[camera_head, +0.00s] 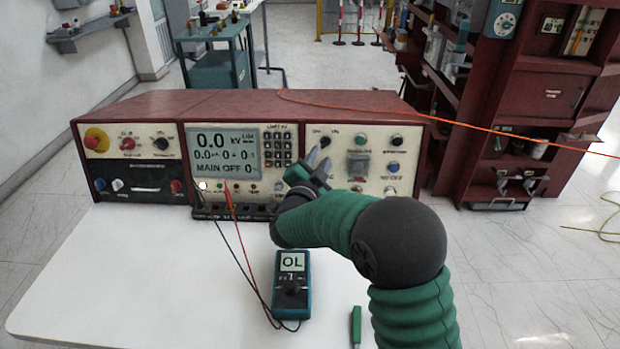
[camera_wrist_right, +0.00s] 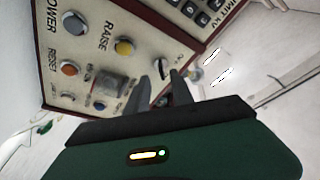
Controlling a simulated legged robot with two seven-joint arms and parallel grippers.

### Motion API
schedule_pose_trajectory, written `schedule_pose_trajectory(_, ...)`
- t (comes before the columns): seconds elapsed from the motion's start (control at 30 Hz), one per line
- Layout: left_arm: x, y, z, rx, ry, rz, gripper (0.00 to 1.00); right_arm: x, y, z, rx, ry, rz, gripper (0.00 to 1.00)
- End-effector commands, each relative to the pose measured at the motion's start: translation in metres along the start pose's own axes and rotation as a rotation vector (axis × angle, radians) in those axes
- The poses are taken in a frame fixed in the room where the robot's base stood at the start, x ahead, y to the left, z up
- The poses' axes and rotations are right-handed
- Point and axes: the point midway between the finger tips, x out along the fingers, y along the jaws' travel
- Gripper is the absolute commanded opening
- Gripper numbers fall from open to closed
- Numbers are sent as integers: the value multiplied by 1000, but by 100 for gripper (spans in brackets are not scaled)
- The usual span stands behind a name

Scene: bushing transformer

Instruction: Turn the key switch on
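The key switch (camera_head: 324,142) is a small dark knob on the cream face of the red console, right of the keypad, with small labels above it. In the right wrist view a dark knob (camera_wrist_right: 163,68), apparently the same switch, shows just beyond the fingertips. My right gripper (camera_head: 319,159) is just below and in front of the switch. In the right wrist view its two fingers (camera_wrist_right: 161,82) stand apart with a gap and nothing held between them. I cannot tell whether a fingertip touches the knob. My left gripper is out of view.
The red console (camera_head: 230,103) stands on a white table (camera_head: 150,265). A meter (camera_head: 291,285) reading OL lies in front, with red and black leads running to the console. A green-handled tool (camera_head: 356,325) lies near my arm. An orange cable (camera_head: 480,127) crosses the console top.

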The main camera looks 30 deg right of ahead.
Motion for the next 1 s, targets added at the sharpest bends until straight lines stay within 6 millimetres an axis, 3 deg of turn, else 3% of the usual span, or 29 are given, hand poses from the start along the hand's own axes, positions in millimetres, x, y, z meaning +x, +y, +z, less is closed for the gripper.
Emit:
schedule_pose_trajectory(0.2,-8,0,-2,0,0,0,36,-67,-2,0,-2,-5,-3,28)
schedule_pose_trajectory(0.4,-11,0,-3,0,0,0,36,-108,0,2,-1,-4,0,28)
schedule_pose_trajectory(0.57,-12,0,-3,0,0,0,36,-120,1,2,-1,-2,2,28)
schedule_pose_trajectory(1.0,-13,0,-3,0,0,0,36,-120,0,0,-1,-2,2,28)
